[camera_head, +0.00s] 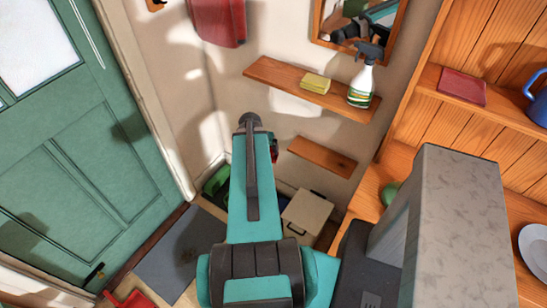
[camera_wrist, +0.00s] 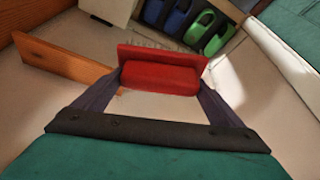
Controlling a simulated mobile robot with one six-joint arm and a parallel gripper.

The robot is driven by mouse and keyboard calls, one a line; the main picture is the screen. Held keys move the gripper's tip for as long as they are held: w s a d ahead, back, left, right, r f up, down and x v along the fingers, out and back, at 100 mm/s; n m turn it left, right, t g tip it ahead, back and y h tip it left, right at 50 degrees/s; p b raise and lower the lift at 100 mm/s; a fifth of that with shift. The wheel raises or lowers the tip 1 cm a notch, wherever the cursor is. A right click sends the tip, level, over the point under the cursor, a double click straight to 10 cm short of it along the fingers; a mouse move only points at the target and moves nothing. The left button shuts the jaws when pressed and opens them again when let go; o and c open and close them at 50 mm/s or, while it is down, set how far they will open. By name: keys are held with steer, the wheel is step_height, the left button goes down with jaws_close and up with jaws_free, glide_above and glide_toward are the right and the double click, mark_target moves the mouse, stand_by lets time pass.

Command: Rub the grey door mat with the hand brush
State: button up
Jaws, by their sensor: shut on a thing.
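The hand brush (camera_wrist: 160,77) is red and sits between the two dark fingers of my gripper (camera_wrist: 158,84) in the wrist view. My gripper is shut on it and holds it up in front of the wall. In the head view a small red part of the brush (camera_head: 274,149) shows at the right edge of my arm, which hides most of it and the gripper. The grey door mat (camera_head: 180,250) lies flat on the floor by the green door, lower left of the brush in the head view. The brush is apart from the mat.
A wooden shelf (camera_head: 275,75) holds a yellow sponge (camera_head: 315,83) and a spray bottle (camera_head: 361,82). A smaller shelf (camera_head: 322,157) juts out below. Green clogs (camera_head: 216,181) and a pale box (camera_head: 306,217) stand below. A red object (camera_head: 128,299) lies near the mat's front.

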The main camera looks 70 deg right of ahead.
steer(key=w+a+r+n+t+y+b, duration=0.1)
steer(key=w+a+r+n, duration=0.2)
steer(key=w+a+r, duration=0.55)
steer(key=w+a+r+n+t+b, duration=0.15)
steer(key=w+a, duration=0.45)
steer(key=w, duration=0.7)
steer(key=w+a+r+n+y+b, duration=0.1)
steer(key=w+a+r+n, duration=0.35)
steer(key=w+a, duration=0.4)
steer(key=w+a+r+n, duration=0.2)
steer(key=a+r, duration=0.3)
steer(key=a, duration=0.5)
steer(key=w+a+r+n+t+y+b, duration=0.1)
steer(key=w+a+r, duration=0.4)
steer(key=a, duration=0.6)
steer(key=w+a+r+n+y+b, duration=0.1)
steer(key=w+a+r+n, duration=0.2)
steer(key=a, duration=0.8)
step_height(320, 180, up, 2)
steer(key=shift+w+a+r+n, duration=0.1)
steer(key=shift+w+a+n, duration=0.15)
steer(key=shift+n, duration=0.35)
steer(key=shift+t, duration=0.25)
